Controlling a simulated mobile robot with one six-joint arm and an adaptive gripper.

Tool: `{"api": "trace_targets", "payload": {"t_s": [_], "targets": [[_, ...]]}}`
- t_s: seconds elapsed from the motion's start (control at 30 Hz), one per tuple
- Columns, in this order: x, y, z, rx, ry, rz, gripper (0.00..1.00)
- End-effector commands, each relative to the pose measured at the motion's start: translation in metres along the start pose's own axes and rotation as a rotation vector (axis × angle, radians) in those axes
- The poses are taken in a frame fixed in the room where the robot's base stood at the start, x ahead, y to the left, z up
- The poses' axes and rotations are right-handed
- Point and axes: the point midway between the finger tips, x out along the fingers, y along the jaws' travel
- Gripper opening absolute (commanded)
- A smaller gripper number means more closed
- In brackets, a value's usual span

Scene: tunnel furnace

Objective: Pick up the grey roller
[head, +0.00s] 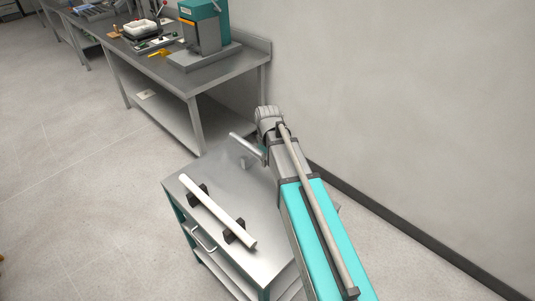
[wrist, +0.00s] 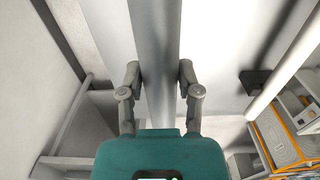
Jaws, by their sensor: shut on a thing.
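The grey roller (wrist: 155,40) runs up the middle of the wrist view, between the two fingers of my gripper (wrist: 160,71). The fingers are shut on it from both sides. In the head view one end of the grey roller (head: 246,146) sticks out to the left of my arm, over the far part of the metal cart (head: 187,183). The rest of it is hidden behind my arm. I cannot tell whether it still touches anything under it.
A white roller (head: 218,212) lies on black supports on the cart top; it also shows in the wrist view (wrist: 290,70). A workbench (head: 215,85) with a teal machine (head: 207,28) stands behind. A wall is close on the right. Floor is free on the left.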

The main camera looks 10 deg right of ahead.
Motion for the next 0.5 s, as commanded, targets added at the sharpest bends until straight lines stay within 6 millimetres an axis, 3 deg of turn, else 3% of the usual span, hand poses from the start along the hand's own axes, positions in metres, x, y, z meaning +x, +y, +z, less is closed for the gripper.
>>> {"api": "trace_targets", "payload": {"t_s": [0.03, 0.2, 0.5], "targets": [[-0.010, -0.012, 0.014, -0.001, -0.001, -0.001, 0.00], [-0.023, -0.034, 0.036, 0.000, -0.001, -0.001, 0.00], [-0.033, -0.053, 0.054, 0.000, -0.001, -0.001, 0.00]]}}
